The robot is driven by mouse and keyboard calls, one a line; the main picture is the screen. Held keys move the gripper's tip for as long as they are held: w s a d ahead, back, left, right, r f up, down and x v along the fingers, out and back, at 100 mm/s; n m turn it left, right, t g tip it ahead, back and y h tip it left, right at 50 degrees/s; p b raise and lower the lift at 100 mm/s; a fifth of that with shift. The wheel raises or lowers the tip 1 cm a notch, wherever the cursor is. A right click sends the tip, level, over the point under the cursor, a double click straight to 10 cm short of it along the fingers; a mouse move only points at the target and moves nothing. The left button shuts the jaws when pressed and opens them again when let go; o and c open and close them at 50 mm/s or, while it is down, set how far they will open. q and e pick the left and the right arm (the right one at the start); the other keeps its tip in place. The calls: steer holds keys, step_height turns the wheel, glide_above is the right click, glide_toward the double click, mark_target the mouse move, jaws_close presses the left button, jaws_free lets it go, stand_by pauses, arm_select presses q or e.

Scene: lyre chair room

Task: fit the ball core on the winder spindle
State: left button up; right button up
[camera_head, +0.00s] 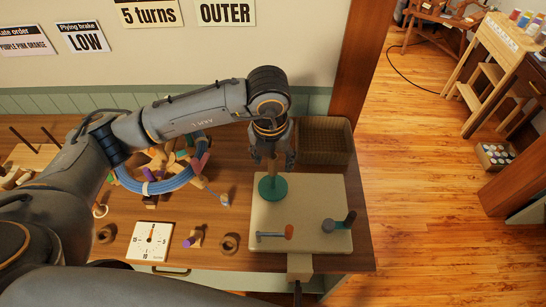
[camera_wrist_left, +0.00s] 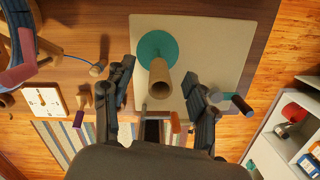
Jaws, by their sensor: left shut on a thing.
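The winder is a cream board (camera_head: 310,195) at the right end of the bench, with a green disc (camera_head: 272,188) on it. The ball core, a tan tube (camera_head: 271,166), stands upright over the disc, below my left gripper (camera_head: 272,157). In the left wrist view the tube's open end (camera_wrist_left: 160,88) faces the camera, between the fingers of my left gripper (camera_wrist_left: 160,75), and its far end meets the green disc (camera_wrist_left: 157,46). My left gripper is shut on the core. The spindle is hidden, so how far the core sits on it cannot be told. My right gripper is not in view.
A crank with an orange knob (camera_head: 289,231) and a dark upright handle (camera_head: 349,220) stand on the board's front part. A wicker basket (camera_head: 325,140) is behind it. A blue ring (camera_head: 150,187), a dial card (camera_head: 151,241) and small wooden pieces lie to the left.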

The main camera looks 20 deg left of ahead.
mark_target(271, 163)
arm_select(q)
steer(key=shift+f+b, duration=3.2)
steer(key=shift+f, duration=0.3)
steer(key=o, duration=0.9)
steer(key=shift+r, duration=0.2)
steer(key=r, duration=0.4)
steer(key=s+r, duration=0.1)
steer(key=r, duration=0.6)
steer(key=shift+s+r, duration=0.25)
steer(key=shift+r, duration=0.1)
steer(key=shift+f, duration=0.1)
